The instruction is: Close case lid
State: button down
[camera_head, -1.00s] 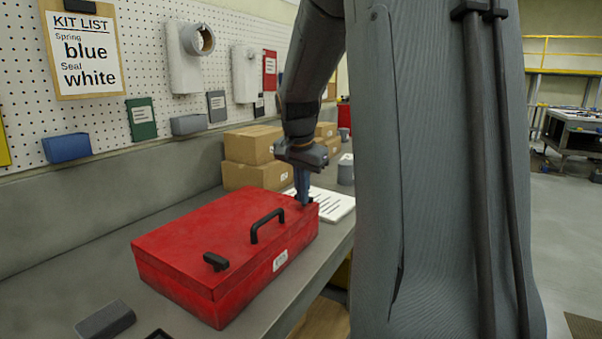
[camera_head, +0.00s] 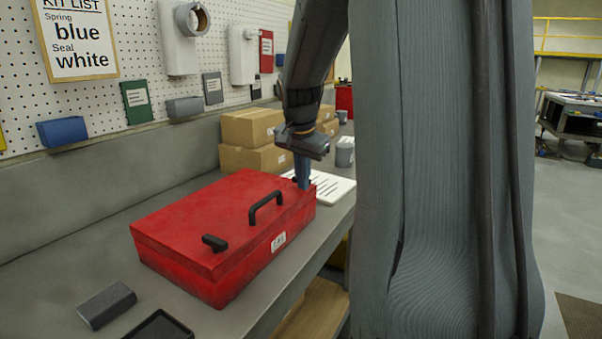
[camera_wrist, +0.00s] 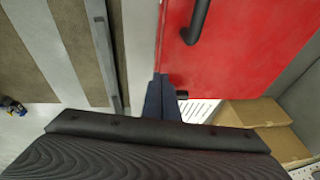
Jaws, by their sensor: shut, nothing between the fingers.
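The red case (camera_head: 205,232) sits on the grey workbench, and its lid looks down flat on the body. The lid has a black handle (camera_head: 266,205) and a black latch (camera_head: 214,243). In the wrist view the red lid (camera_wrist: 245,55) fills the upper right. My gripper (camera_head: 302,182) points down at the far right corner of the case, with its blue fingers together. The fingers also show in the wrist view (camera_wrist: 162,98), right at the case edge. I cannot tell whether they touch the lid. A black fitting (camera_wrist: 182,94) shows beside the fingertips.
Cardboard boxes (camera_head: 252,142) and a printed white sheet (camera_head: 330,187) lie behind the case. A dark grey block (camera_head: 106,305) and a black tray (camera_head: 160,327) lie in front. A pegboard wall (camera_head: 130,60) runs along the left.

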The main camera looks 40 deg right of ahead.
jog(key=b+v, duration=0.1)
jog(key=v, duration=1)
jog(key=shift+s+d+r, duration=0.25)
jog(key=shift+r, duration=0.15)
